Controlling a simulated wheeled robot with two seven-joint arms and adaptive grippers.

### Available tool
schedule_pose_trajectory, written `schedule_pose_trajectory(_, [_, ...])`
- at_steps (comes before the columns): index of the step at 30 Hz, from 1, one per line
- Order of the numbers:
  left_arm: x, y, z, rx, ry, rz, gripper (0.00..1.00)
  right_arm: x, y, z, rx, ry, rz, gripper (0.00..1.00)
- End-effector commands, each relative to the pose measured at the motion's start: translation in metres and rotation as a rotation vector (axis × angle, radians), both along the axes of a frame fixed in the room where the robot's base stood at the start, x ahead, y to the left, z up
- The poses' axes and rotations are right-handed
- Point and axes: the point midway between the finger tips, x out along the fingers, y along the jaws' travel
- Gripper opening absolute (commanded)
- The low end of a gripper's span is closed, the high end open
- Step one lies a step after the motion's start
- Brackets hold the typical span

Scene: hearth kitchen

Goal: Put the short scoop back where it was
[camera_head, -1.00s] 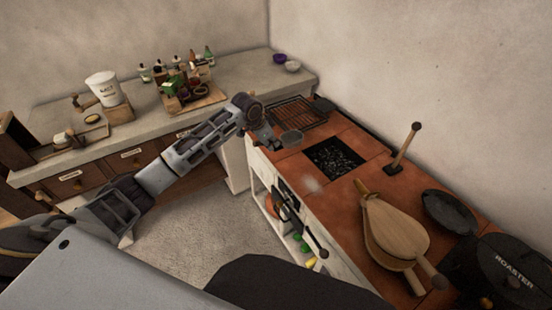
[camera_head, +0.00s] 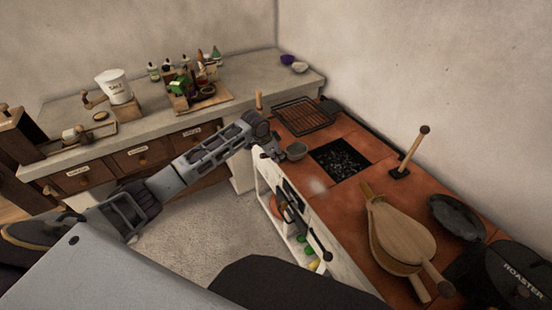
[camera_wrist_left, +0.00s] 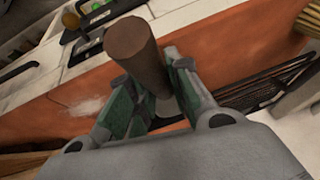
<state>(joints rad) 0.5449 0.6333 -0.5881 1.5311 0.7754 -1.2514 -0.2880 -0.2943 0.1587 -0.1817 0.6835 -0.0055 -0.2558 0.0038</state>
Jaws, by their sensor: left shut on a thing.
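My left gripper (camera_head: 277,152) is shut on the wooden handle of the short scoop, near the left edge of the orange stove top. In the left wrist view the brown handle (camera_wrist_left: 132,48) stands between the two green-padded fingers of the gripper (camera_wrist_left: 152,100), its round end toward the camera. The scoop's small grey bowl (camera_head: 297,151) shows just right of the gripper, left of the black coal opening. I cannot tell whether the bowl touches the stove top. My right gripper is not in view.
A wire grill rack (camera_head: 304,115) lies behind the scoop. A wooden peg (camera_head: 259,101) shows behind my wrist. Wooden bellows (camera_head: 402,235), an upright stick (camera_head: 411,150), a dark pan (camera_head: 456,216) and a roaster (camera_head: 515,275) occupy the right. Utensils hang on the stove's front (camera_head: 318,235).

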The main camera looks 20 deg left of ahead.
Motion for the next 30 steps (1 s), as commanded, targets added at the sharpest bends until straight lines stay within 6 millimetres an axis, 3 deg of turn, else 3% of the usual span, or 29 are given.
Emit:
schedule_pose_trajectory(6, [0.001, 0.0, -0.02, -0.002, -0.003, 0.001, 0.0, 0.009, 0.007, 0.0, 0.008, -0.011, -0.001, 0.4])
schedule_pose_trajectory(14, [0.001, 0.0, -0.022, -0.001, -0.003, 0.0, 0.0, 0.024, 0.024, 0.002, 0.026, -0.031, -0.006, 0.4])
schedule_pose_trajectory(20, [0.0, 0.0, -0.024, -0.001, -0.002, 0.001, 0.0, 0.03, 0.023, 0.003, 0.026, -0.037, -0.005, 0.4])
schedule_pose_trajectory(21, [0.0, 0.0, -0.025, 0.0, 0.0, 0.001, 0.22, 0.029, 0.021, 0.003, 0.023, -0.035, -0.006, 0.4])
schedule_pose_trajectory(24, [0.0, 0.0, -0.025, 0.0, 0.0, 0.001, 0.35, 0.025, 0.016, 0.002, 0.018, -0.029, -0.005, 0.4])
schedule_pose_trajectory(26, [0.0, 0.0, -0.025, 0.0, 0.0, 0.001, 0.41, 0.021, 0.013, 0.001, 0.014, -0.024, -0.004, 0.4])
schedule_pose_trajectory(30, [0.0, 0.0, -0.025, 0.0, -0.001, 0.001, 0.41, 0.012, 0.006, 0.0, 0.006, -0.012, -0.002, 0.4])
